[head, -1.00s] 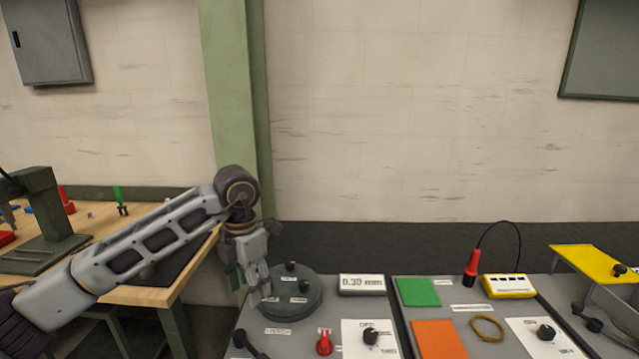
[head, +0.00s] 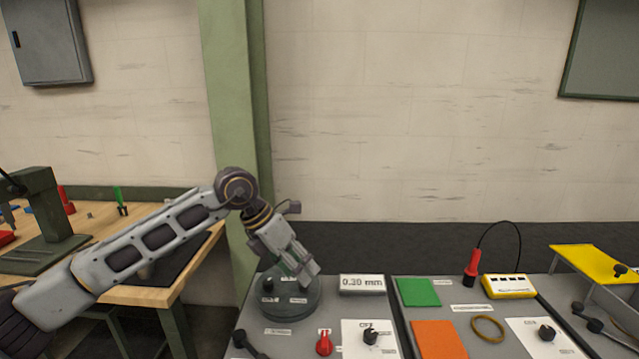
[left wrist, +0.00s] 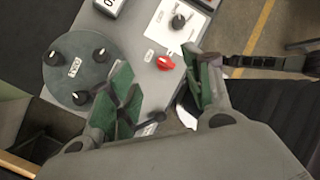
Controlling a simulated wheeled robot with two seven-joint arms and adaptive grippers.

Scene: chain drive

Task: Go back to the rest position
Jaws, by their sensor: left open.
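My left gripper (head: 305,272) hangs over the back right part of a round dark turntable (head: 290,308) at the left end of the grey bench. In the left wrist view its two green-padded fingers (left wrist: 165,95) stand wide apart with nothing between them. The same turntable, with several black knobs, shows in the left wrist view (left wrist: 62,58) to the left of the fingers. A red knob (head: 324,343) sits in front of the turntable. My right gripper is in neither view.
A display reading 0.30 mm (head: 362,284) stands right of the turntable. Further right lie a green pad (head: 418,292), an orange pad (head: 438,340), a yellow ring (head: 487,329), a yellow meter (head: 508,286) and a yellow raised plate (head: 590,262). A wooden workbench (head: 150,296) is at left.

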